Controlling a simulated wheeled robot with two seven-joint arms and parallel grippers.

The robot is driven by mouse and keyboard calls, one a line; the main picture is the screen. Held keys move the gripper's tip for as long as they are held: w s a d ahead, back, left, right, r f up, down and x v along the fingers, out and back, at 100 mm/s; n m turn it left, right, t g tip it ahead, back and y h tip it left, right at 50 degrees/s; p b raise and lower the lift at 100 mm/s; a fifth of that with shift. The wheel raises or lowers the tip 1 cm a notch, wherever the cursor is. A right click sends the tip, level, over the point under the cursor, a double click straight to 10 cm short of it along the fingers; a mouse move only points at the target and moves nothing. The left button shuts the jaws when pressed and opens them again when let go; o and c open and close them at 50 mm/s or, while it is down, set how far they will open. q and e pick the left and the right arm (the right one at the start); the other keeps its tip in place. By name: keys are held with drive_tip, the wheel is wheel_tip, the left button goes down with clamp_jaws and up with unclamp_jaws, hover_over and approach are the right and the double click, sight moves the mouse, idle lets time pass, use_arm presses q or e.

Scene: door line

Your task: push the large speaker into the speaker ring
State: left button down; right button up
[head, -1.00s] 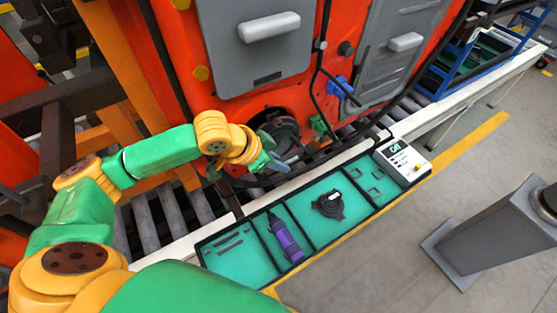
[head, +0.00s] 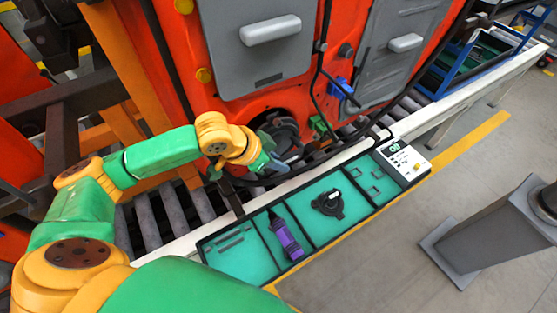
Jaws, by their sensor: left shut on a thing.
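The large speaker (head: 286,138) is a dark round part at the lower part of the orange door, in front of or within the dark speaker ring (head: 262,121). How far it sits in the ring cannot be told. My left gripper (head: 268,162) is at the speaker's lower left, shut on it, and its yellow wrist hides part of the ring. My right gripper is not in view.
A tray with green compartments (head: 236,263) stands before the door, holding a purple tool (head: 286,240) and a small black round part (head: 328,203). A white box (head: 404,162) is at its right end. A grey post (head: 500,230) stands at right.

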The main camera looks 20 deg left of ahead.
use_arm(q)
drive_tip(key=shift+w+a+p, duration=0.4)
drive_tip(key=shift+w+a, duration=0.3)
drive_tip(key=shift+a, duration=0.2)
idle(0.6)
drive_tip(key=c, duration=0.7)
unclamp_jaws()
drive_tip(key=shift+s, duration=0.1)
